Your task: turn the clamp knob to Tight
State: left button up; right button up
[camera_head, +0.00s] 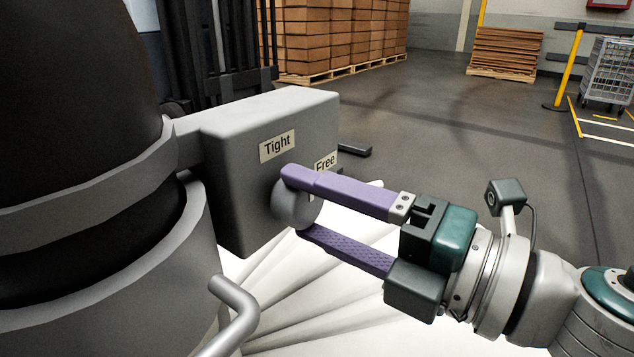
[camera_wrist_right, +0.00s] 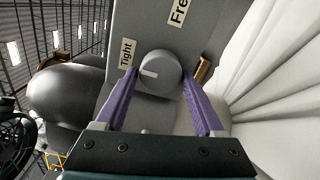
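The clamp knob (camera_head: 291,208) is a round light grey knob on the grey clamp box (camera_head: 241,185), below the Tight (camera_head: 277,146) and Free (camera_head: 325,161) labels. My right gripper (camera_head: 296,202) has its purple fingers on two opposite sides of the knob, closed onto it. In the right wrist view the knob (camera_wrist_right: 161,74) sits between the fingertips. Its white mark points left, towards the side of the Tight label (camera_wrist_right: 127,53) and a little below it. The Free label (camera_wrist_right: 179,11) is at the upper right there. My left gripper is not in view.
The clamp's grey band (camera_head: 95,195) wraps a large dark drum (camera_head: 75,95) at the left. A bent grey handle (camera_head: 236,305) sticks out below the box. White pleated material (camera_head: 300,290) spreads under my right gripper.

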jog(key=o, duration=0.3)
jog(key=p+v, duration=0.1)
jog(key=v, duration=0.9)
